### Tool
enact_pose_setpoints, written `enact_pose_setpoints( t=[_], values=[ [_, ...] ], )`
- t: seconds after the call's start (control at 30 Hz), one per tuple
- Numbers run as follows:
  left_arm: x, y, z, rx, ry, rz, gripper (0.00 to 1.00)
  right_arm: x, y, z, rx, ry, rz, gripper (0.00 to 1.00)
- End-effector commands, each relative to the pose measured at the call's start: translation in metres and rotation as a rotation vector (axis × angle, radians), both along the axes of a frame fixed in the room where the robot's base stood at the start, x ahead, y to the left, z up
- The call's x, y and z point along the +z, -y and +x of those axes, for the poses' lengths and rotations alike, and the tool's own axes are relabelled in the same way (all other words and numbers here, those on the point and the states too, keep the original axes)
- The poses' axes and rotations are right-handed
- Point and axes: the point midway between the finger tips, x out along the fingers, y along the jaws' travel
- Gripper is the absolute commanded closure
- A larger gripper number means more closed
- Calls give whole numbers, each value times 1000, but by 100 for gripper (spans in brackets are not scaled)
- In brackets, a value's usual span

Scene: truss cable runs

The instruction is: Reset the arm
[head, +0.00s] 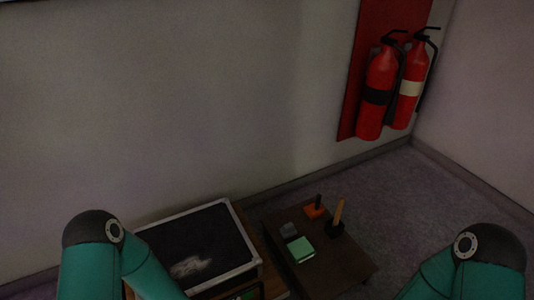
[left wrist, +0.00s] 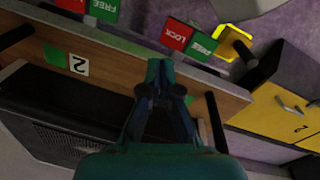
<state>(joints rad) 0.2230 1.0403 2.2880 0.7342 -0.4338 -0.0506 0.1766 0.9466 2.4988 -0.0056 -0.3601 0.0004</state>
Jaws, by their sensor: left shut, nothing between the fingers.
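My left gripper (left wrist: 160,75) shows in the left wrist view, pointing up the picture. Its fingers are together with nothing between them. It hangs over a wooden board edge and a dark panel, apart from the red and green tags. In the head view both of my teal arms show at the bottom left and bottom right, with elbows raised. Neither gripper shows in the head view. My right gripper is out of view.
The left wrist view shows a LOCK tag (left wrist: 176,34), a FREE tag (left wrist: 203,45), a yellow handle (left wrist: 236,43) and a yellow cabinet (left wrist: 285,112). The head view shows a black case (head: 198,246), a low dark table (head: 340,262) with small items, and fire extinguishers (head: 377,92) on the wall.

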Motion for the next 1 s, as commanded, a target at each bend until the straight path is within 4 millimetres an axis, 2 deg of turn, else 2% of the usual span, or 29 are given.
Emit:
enact_pose_setpoints(
  t=[0.2,0.47,0.5,0.77,1.0],
  values=[
    [32,40,-16,-383,80,-114,100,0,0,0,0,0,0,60],
    [51,76,-50,-727,121,-250,100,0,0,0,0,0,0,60],
    [71,76,-49,-716,120,-248,100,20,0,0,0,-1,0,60],
    [134,75,-48,-710,120,-245,100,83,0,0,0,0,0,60],
    [211,75,-48,-709,121,-244,100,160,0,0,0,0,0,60]
  ],
)
